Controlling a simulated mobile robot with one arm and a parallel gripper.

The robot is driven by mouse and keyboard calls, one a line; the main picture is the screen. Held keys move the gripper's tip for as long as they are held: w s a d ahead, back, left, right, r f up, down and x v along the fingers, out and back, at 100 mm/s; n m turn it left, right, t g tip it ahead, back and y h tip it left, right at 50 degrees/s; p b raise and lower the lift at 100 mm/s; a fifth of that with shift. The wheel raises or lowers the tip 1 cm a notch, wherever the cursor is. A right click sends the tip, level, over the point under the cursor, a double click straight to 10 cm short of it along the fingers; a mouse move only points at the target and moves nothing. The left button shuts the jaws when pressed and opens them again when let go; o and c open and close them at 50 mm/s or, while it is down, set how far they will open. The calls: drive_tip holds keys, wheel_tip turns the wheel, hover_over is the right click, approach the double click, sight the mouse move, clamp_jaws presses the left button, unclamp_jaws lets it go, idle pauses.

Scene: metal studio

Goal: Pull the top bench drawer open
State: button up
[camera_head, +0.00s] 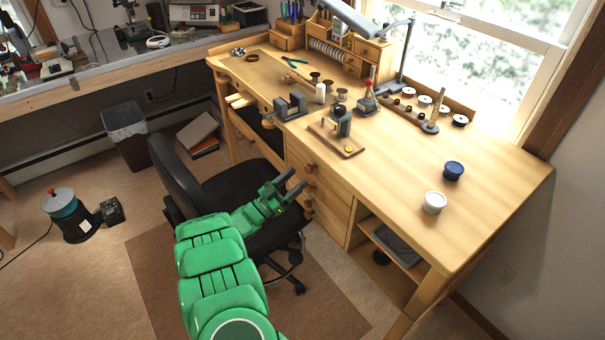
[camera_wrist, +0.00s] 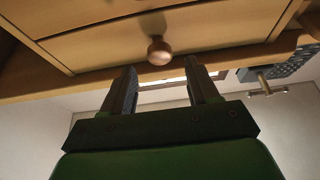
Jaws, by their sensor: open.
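The wooden bench (camera_head: 490,205) has a stack of drawers in its front, left of an open shelf. The top drawer (camera_head: 328,187) looks shut, with a round wooden knob (camera_head: 309,168). More knobs show below it. My gripper (camera_head: 296,180) is open and empty in front of the stack, close to the upper knobs. In the wrist view, a round knob (camera_wrist: 159,52) on a drawer front (camera_wrist: 110,45) lies just beyond my open fingertips (camera_wrist: 163,72), between them in the picture. I cannot tell whether they reach around it, or which drawer it is on.
A black office chair (camera_head: 225,185) stands left of the drawers, close beside my arm. A vise (camera_head: 291,106), a small wooden stand (camera_head: 336,140), and white (camera_head: 434,203) and blue (camera_head: 453,171) jars sit on the bench.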

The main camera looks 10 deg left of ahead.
sight(306, 170)
drive_tip(key=shift+x, duration=1.9)
clamp_jaws()
